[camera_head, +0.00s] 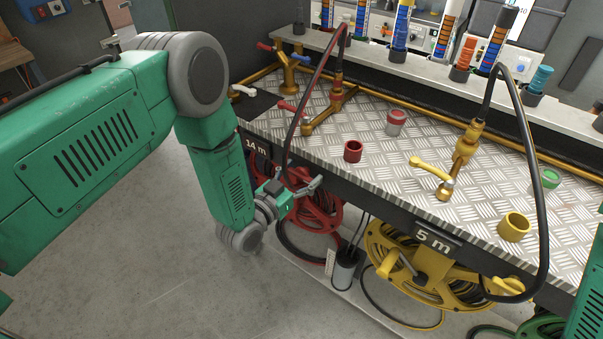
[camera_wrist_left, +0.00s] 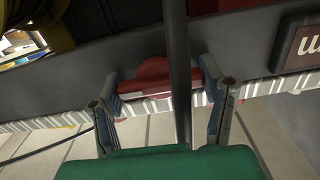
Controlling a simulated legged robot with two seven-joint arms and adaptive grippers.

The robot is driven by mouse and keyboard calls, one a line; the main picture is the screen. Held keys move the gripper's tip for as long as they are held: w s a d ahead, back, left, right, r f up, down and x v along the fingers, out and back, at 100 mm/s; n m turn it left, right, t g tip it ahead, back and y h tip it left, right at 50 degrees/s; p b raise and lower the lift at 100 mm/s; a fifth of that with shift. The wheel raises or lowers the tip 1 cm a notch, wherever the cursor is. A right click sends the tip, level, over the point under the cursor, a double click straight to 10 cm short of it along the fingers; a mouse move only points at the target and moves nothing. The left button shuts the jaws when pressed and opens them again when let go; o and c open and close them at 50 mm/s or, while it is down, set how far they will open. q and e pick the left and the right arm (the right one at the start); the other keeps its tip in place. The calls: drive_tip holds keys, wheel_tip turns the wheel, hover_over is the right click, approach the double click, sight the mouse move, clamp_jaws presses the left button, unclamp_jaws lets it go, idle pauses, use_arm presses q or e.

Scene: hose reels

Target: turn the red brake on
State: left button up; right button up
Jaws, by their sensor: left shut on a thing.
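The red hose reel (camera_head: 318,212) hangs under the front edge of the metal-topped bench, below the "14 m" label. My left gripper (camera_head: 306,188) is at the upper part of this reel. In the left wrist view, a red piece, seemingly the red brake (camera_wrist_left: 155,72), sits between the two fingers of my left gripper (camera_wrist_left: 168,92), which are closed on it. In the head view the brake is hidden by the gripper and reel. My right gripper is not in view.
A dark hose loops down past my left gripper and crosses the left wrist view (camera_wrist_left: 178,60). A yellow reel (camera_head: 425,270) hangs to the right under the "5 m" label (camera_head: 433,243). The bench top (camera_head: 350,200) holds taps and loose caps. Open floor (camera_head: 140,270) lies to the left.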

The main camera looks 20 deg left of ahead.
use_arm(q)
drive_tip(key=shift+a, duration=0.1)
drive_tip(key=o, duration=1.1)
drive_tip(key=shift+s, duration=0.15)
drive_tip(key=v, duration=1.1)
drive_tip(key=shift+s, duration=0.3)
